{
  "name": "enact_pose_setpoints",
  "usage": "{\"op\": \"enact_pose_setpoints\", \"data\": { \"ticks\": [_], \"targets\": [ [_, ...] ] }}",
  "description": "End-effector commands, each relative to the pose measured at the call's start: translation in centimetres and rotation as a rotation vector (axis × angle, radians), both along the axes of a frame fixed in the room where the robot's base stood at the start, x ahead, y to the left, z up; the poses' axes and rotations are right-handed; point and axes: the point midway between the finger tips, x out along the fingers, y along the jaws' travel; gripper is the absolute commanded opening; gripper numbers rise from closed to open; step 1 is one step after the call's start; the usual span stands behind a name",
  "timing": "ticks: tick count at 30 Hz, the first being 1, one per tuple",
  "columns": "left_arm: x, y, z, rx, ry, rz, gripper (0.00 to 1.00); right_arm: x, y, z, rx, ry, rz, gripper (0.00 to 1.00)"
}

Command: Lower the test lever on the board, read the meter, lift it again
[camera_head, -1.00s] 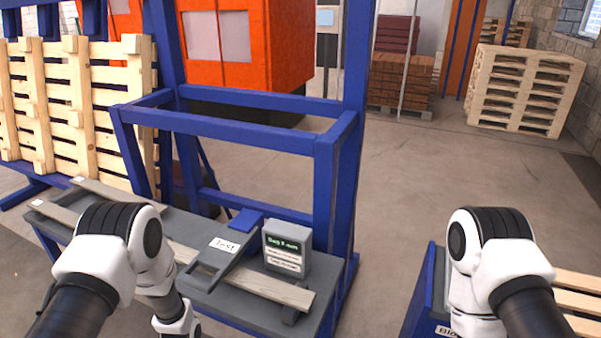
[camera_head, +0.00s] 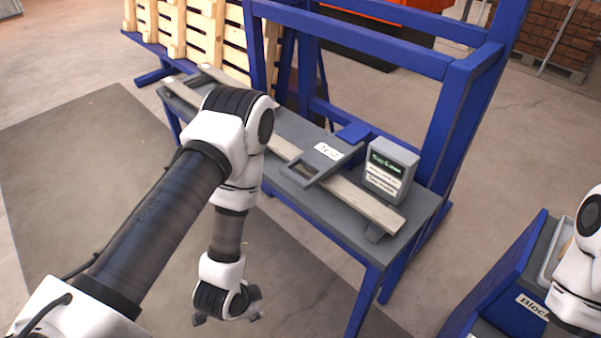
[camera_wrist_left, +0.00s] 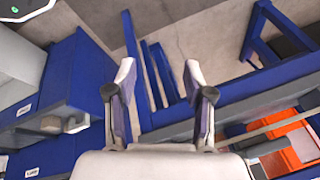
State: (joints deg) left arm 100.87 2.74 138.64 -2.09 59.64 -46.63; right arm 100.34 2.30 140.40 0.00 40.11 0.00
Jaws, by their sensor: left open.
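The grey test lever (camera_head: 316,163), with a white "Test" label and an open slot at its near end, lies across the wooden board (camera_head: 365,202) on the grey bench. It extends from a blue block (camera_head: 353,132); its exact tilt is hard to tell. The grey meter (camera_head: 391,170) stands upright just right of it, with a green-lettered screen too small to read surely. My left gripper (camera_head: 229,319) is low in front of the bench, apart from the lever. It is open and empty in the left wrist view (camera_wrist_left: 160,78). My right gripper is out of view.
Blue frame posts and rails (camera_head: 440,125) rise behind the bench (camera_head: 335,225). Wooden pallets (camera_head: 200,32) lean at the back left. A blue block stand (camera_head: 505,290) is at the lower right. Open floor (camera_head: 60,200) lies to the left.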

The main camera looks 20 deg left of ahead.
Motion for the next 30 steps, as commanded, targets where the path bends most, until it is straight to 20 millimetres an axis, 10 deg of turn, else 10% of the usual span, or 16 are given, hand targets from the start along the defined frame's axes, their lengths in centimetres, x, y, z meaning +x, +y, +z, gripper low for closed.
{"op": "enact_pose_setpoints", "data": {
  "ticks": [4, 9, 15, 30],
  "targets": [
    [10.0, 0.4, -0.4, 0.23, -0.394, -0.37, 0.52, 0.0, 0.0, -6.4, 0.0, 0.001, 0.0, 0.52],
    [19.9, 1.5, 3.7, 0.582, -0.832, -0.552, 0.52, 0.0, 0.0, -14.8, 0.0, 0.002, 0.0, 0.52],
    [24.5, 2.8, 7.7, 0.694, -1.087, -0.467, 0.52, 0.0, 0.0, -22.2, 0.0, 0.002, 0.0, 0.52],
    [30.5, 3.0, 10.1, 0.707, -1.134, -0.444, 0.52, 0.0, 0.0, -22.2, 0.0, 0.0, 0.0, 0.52]
  ]
}}
